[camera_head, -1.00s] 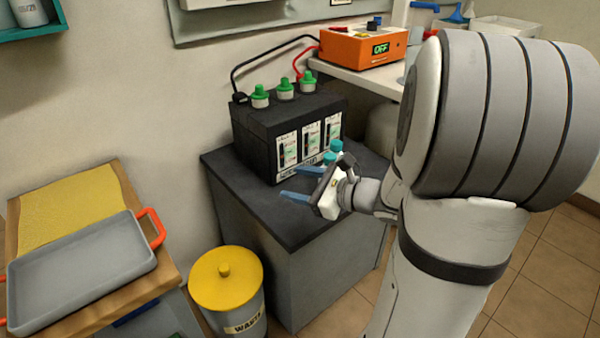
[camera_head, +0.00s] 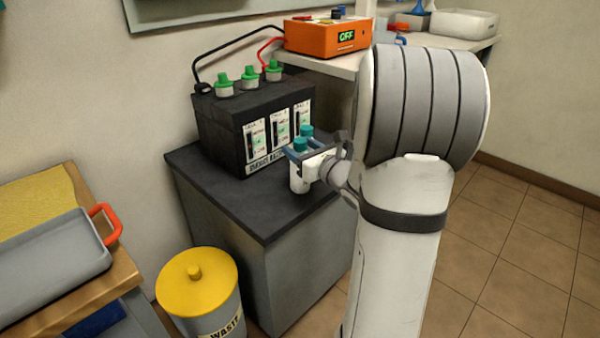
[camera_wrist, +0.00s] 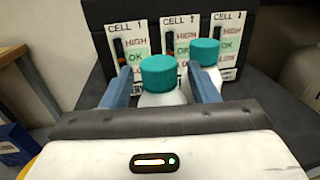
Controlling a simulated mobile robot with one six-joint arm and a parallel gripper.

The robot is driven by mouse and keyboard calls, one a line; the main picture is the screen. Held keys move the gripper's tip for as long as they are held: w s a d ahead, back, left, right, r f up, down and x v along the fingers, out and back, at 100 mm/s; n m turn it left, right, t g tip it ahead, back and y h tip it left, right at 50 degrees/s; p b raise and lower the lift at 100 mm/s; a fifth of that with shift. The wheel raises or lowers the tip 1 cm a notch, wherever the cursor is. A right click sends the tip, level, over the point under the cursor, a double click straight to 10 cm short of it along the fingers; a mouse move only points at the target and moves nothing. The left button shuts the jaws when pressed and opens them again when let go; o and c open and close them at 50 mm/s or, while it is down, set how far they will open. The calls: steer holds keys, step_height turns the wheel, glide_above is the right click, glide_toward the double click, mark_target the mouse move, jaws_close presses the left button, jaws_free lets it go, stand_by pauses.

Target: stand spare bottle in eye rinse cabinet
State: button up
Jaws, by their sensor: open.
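Two white bottles with teal caps stand upright on the dark-topped stand (camera_head: 200,180), in front of the black battery (camera_head: 235,135). The nearer bottle (camera_head: 299,182) is between the spread fingers of my gripper (camera_head: 297,153). In the wrist view, its teal cap (camera_wrist: 158,73) shows between the two blue fingers, with a gap on the left. The farther bottle (camera_wrist: 204,54) stands behind and right of it, partly hidden by the right finger. I cannot tell which is the spare. The eye rinse cabinet is not clearly visible; only a teal sliver shows at the upper left edge.
The battery, with green caps and cell gauges, stands close behind the bottles. An orange box reading OFF (camera_head: 325,36) sits on a white shelf behind. A yellow-lidded waste bin (camera_head: 196,282) and a table with a grey tray (camera_head: 48,262) are at left.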

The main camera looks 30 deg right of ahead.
steer(key=shift+w, duration=0.1)
jaws_close()
stand_by(0.6)
